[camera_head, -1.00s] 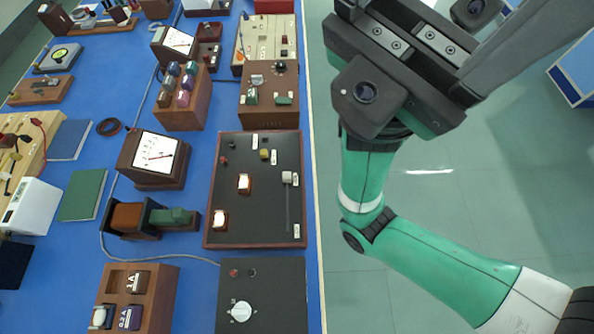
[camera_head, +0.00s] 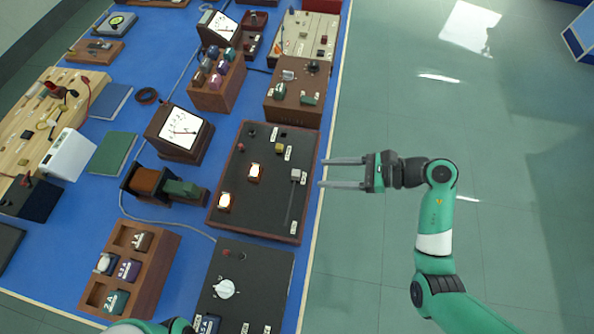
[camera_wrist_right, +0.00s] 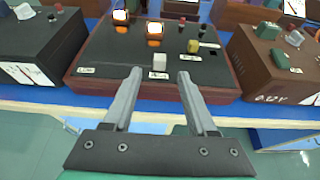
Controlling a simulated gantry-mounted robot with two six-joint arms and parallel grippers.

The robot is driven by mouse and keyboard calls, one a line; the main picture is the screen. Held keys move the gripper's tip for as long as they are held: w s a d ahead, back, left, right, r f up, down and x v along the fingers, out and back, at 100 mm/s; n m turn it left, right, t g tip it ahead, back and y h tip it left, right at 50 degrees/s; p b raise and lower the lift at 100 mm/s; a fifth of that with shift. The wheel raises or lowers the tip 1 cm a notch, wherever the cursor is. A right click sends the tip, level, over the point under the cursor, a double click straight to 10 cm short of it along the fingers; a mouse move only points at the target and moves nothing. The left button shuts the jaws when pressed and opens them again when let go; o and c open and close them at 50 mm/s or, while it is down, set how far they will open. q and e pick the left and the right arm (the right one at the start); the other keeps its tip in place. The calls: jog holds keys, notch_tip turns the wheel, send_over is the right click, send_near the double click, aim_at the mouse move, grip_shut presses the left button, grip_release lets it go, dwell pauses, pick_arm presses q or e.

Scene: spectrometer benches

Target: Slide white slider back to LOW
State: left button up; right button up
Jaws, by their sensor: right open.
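The white slider (camera_head: 297,174) is a small pale block at the far end of a straight slot in the dark control panel (camera_head: 230,186). The slot runs along the panel's right side towards a label (camera_head: 294,227) at its near end; the label text is too small to read. My right gripper (camera_head: 322,172) is open and empty, just off the panel's right edge, its fingers pointing left at the slider. In the right wrist view the slider (camera_wrist_right: 159,62) shows ahead, between the two fingertips (camera_wrist_right: 159,75), not touched. My left gripper is not in view; only part of my left arm shows at the bottom.
The panel also carries two lit switches (camera_head: 254,171) and a yellow knob (camera_head: 279,147). A brown box (camera_head: 293,101) stands beyond it and a black dial box (camera_head: 262,270) nearer. Right of the blue table is open floor.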

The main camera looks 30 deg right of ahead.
aim_at(297, 173)
jog(key=b+x, duration=0.2)
jog(key=x, duration=0.6)
jog(key=shift+w+a+f, duration=0.1)
jog(key=shift+w+a, duration=0.05)
jog(key=shift+a, duration=0.1)
jog(key=shift+w+a, duration=0.2)
jog(key=shift+a, duration=0.1)
grip_shut()
dwell(0.7)
